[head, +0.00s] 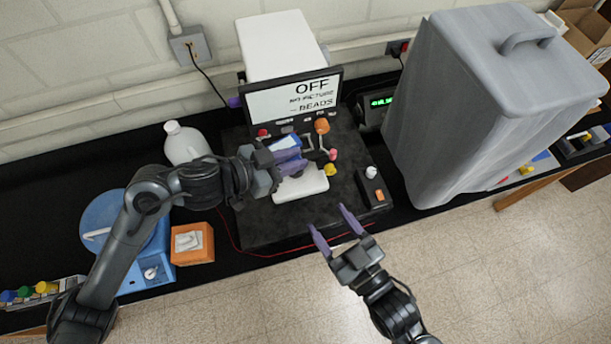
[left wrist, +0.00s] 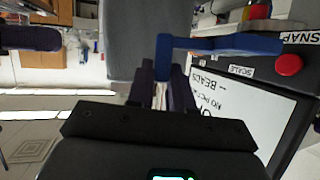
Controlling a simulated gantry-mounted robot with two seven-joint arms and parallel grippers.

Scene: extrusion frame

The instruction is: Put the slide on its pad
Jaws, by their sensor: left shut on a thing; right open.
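My left gripper (head: 298,163) is shut on a small blue piece (head: 287,142), which looks like the slide. It is held in front of the screen, above a black base. In the left wrist view the blue piece (left wrist: 222,45) is a thin bar reaching right from the purple fingertips (left wrist: 163,82). A white pad-like plate (head: 302,186) lies below the left gripper; I cannot tell if it is the slide's pad. The blue piece appears apart from it. My right gripper (head: 332,221) is open and empty in front of the black base.
The device's screen (head: 293,100) reads OFF, with coloured knobs (head: 321,126) below it. A large grey covered box (head: 485,100) stands right. A white bottle (head: 185,143), blue round device (head: 125,232) and orange box (head: 192,243) stand left. A red wire (head: 290,250) crosses the front.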

